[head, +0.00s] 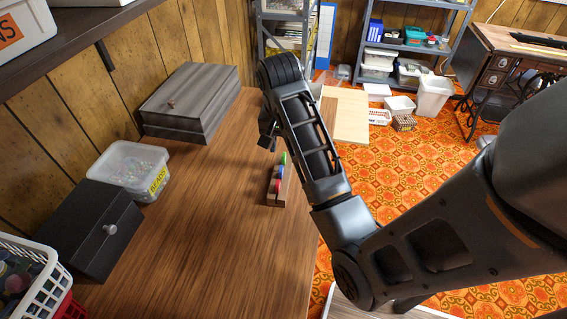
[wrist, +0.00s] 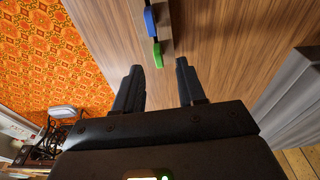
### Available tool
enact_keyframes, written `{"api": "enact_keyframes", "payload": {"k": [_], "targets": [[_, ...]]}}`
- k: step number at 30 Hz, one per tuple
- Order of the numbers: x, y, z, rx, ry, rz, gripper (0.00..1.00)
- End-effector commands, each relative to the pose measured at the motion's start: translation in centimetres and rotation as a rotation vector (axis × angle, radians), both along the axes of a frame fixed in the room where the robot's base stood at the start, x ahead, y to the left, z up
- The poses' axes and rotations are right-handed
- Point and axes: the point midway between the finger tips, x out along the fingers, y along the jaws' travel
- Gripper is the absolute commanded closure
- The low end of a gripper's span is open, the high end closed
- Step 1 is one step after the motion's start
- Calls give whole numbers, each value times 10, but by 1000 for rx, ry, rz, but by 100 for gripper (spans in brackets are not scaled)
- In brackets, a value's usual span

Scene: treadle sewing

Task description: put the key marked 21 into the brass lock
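A small wooden rack (head: 285,194) on the table holds a green key (head: 284,158), a blue key (head: 281,171) and a red key (head: 277,186) in a row. No number can be read on them. In the wrist view the green key (wrist: 157,54) lies just beyond and between my fingertips, with the blue key (wrist: 150,20) farther off; the red one is out of that view. My gripper (wrist: 159,65) is open and empty. In the head view it is partly hidden by my arm. A small brass-coloured piece (head: 171,104), possibly the lock, sits on the grey wooden box (head: 205,90).
A clear tub of beads (head: 130,170), a black box with a knob (head: 95,235) and a white basket (head: 30,270) line the table's left side. A pale board (head: 350,115) lies beyond my arm. The table's middle front (head: 210,240) is clear.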

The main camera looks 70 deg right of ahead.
Motion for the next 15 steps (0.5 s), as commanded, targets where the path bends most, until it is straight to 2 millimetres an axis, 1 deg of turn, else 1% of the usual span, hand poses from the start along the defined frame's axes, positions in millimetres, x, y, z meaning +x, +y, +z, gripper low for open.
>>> {"api": "enact_keyframes", "payload": {"k": [1,6,9,15], "targets": [[-1,-1,-10,2,2,0,60],[-1,-4,-31,1,2,1,60],[-1,-5,-36,1,0,0,60],[0,-5,-37,0,-1,0,60]]}}
